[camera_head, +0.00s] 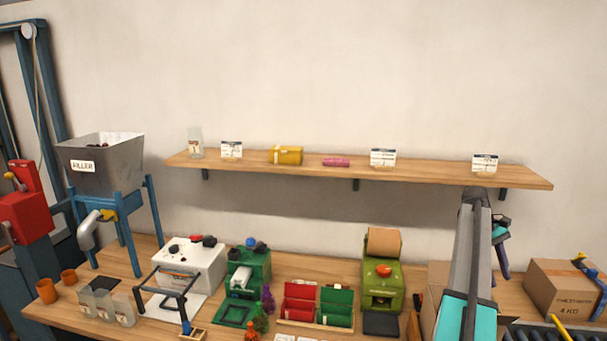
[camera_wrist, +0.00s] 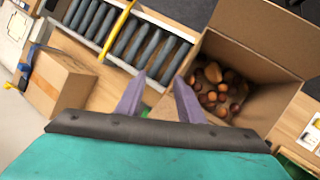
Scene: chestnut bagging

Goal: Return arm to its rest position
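My gripper (camera_wrist: 159,82) shows in the wrist view with two purple fingers spread apart and nothing between them. It points down above the bench, near an open cardboard box (camera_wrist: 262,62) that holds several chestnuts (camera_wrist: 217,90). In the head view my arm rises at the right and bends over near the shelf's right end. My gripper (camera_head: 504,268) hangs from it there, seen small and from the side, clear of the shelf. The open box is mostly hidden behind my arm in the head view.
A roller conveyor (camera_wrist: 150,50) and a closed cardboard box (camera_wrist: 58,82) lie beside the open box. The wall shelf (camera_head: 430,174) is close to my raised arm. A green machine (camera_head: 381,278) and red and green bins (camera_head: 318,306) stand left of the arm. Air above the bench's middle is clear.

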